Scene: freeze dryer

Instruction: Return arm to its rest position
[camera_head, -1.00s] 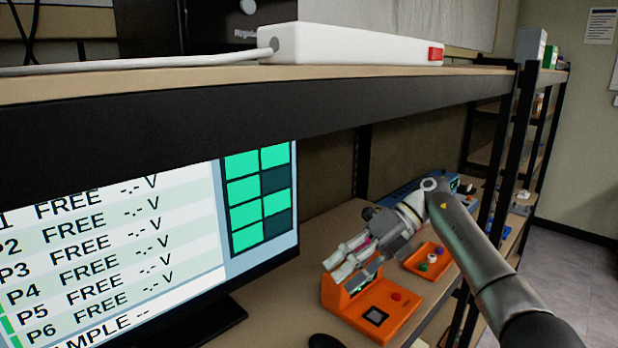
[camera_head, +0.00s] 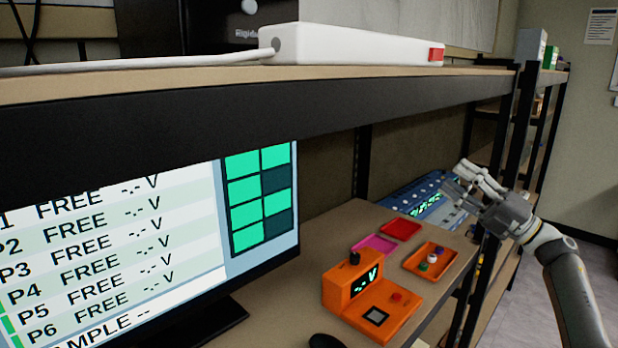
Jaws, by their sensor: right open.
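My right arm (camera_head: 575,290) comes in from the lower right. My right gripper (camera_head: 462,182) is open, with nothing seen between its fingers, and points left. In the picture it lies over the front of the blue device at the back of the bench, near the black shelf post. My left gripper is not in view.
An orange device with a display (camera_head: 372,297) stands on the bench (camera_head: 300,285). Behind it are an orange tray (camera_head: 431,246) with small coloured pieces, a pink tray (camera_head: 374,244) and a red tray (camera_head: 401,229). A monitor (camera_head: 150,250) fills the left. The shelf (camera_head: 250,125) overhangs, carrying a white power strip (camera_head: 350,45).

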